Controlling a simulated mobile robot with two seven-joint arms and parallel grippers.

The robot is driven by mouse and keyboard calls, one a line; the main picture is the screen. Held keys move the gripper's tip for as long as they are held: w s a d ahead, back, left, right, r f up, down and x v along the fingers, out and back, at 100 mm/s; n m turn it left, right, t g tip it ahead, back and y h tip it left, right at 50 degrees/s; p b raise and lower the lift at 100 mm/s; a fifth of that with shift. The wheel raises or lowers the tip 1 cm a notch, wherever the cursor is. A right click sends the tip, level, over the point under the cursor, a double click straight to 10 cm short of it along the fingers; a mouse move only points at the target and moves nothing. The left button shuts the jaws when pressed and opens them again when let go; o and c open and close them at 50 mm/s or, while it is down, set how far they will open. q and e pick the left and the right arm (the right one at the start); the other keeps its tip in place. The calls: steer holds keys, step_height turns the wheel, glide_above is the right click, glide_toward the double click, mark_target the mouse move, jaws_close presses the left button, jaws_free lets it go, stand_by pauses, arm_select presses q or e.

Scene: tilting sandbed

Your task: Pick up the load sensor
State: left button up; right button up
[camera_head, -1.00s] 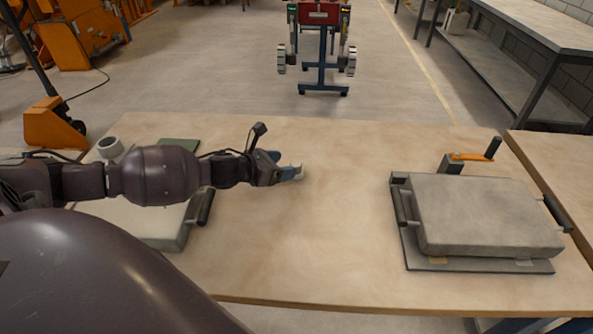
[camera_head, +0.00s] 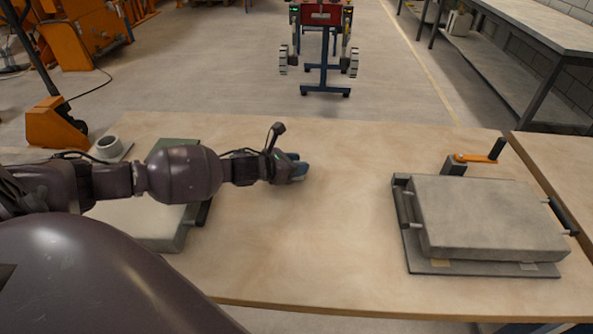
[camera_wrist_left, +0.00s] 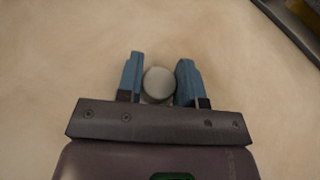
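The load sensor (camera_wrist_left: 159,85) shows in the left wrist view as a round, pale grey disc between two blue fingers. My left gripper (camera_wrist_left: 160,80) has a finger against each side of it, with no clear gap, so it looks shut on the sensor. In the head view my left gripper (camera_head: 299,169) is over the middle of the table, and its fingers hide the sensor. Whether the sensor rests on the table or is lifted cannot be told. My right gripper is in neither view.
A grey slab on a plate (camera_head: 490,215) with side handles stands on the wooden table (camera_head: 330,250) at right. An orange-handled lever (camera_head: 478,157) is behind it. Another slab (camera_head: 150,222) and a grey ring (camera_head: 108,146) lie at left, partly behind my arm. The middle is clear.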

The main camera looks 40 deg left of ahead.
arm_select(q)
steer(key=shift+f, duration=0.15)
steer(key=c, duration=0.4)
steer(key=shift+o, duration=0.2)
